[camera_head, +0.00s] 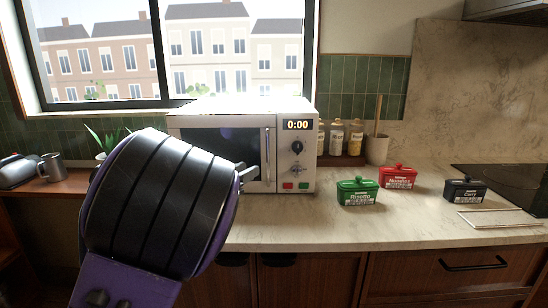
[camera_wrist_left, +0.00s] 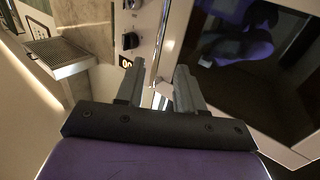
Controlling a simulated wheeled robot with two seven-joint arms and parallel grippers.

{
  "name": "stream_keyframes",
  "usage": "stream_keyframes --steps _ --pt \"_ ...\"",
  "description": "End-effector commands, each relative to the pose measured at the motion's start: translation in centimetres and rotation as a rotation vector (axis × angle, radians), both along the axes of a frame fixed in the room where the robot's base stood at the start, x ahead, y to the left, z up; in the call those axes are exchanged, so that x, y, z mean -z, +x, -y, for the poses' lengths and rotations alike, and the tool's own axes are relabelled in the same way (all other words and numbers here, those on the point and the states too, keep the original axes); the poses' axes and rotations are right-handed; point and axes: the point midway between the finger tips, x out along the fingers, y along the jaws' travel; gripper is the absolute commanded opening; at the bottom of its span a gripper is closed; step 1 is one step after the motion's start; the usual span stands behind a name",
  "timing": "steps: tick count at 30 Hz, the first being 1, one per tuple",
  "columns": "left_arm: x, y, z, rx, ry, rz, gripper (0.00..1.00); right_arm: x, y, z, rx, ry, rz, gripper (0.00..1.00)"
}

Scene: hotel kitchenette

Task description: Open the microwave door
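The white microwave (camera_head: 291,160) stands on the counter with its door shut; its dark window (camera_head: 222,146) is partly hidden by my left arm. The upright silver door handle (camera_head: 268,155) is on the door's right side. My left gripper (camera_head: 251,172) is at the door front, just left of the handle's lower half, in the head view. In the left wrist view my left gripper (camera_wrist_left: 159,75) has its fingers apart, with the handle (camera_wrist_left: 165,42) running toward the gap between them. Whether they touch it is unclear. My right gripper is in neither view.
A green box (camera_head: 357,192), a red box (camera_head: 398,177) and a black box (camera_head: 464,190) stand on the counter to the right. Jars (camera_head: 337,137) and a utensil pot (camera_head: 377,149) are behind. A plant (camera_head: 104,140) and a metal mug (camera_head: 52,167) are at left.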

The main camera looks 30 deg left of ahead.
Motion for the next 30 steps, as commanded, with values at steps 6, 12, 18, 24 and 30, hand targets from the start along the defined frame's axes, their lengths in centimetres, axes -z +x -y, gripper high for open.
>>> stream_keyframes --steps 6,12,18,24,30 --pt "-0.1 4.8 0.7 0.01 0.0 -0.002 0.37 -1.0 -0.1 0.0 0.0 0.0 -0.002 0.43" --pt "0.0 8.8 0.9 0.009 0.001 -0.002 0.37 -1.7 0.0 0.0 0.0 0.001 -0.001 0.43" --pt "0.1 10.2 0.9 0.008 -0.001 0.0 0.37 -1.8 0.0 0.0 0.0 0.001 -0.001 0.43" --pt "0.1 10.3 1.0 0.01 -0.001 0.0 0.37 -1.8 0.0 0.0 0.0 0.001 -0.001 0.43" --pt "0.1 10.3 1.0 0.009 -0.001 0.0 0.0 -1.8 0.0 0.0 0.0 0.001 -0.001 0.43"
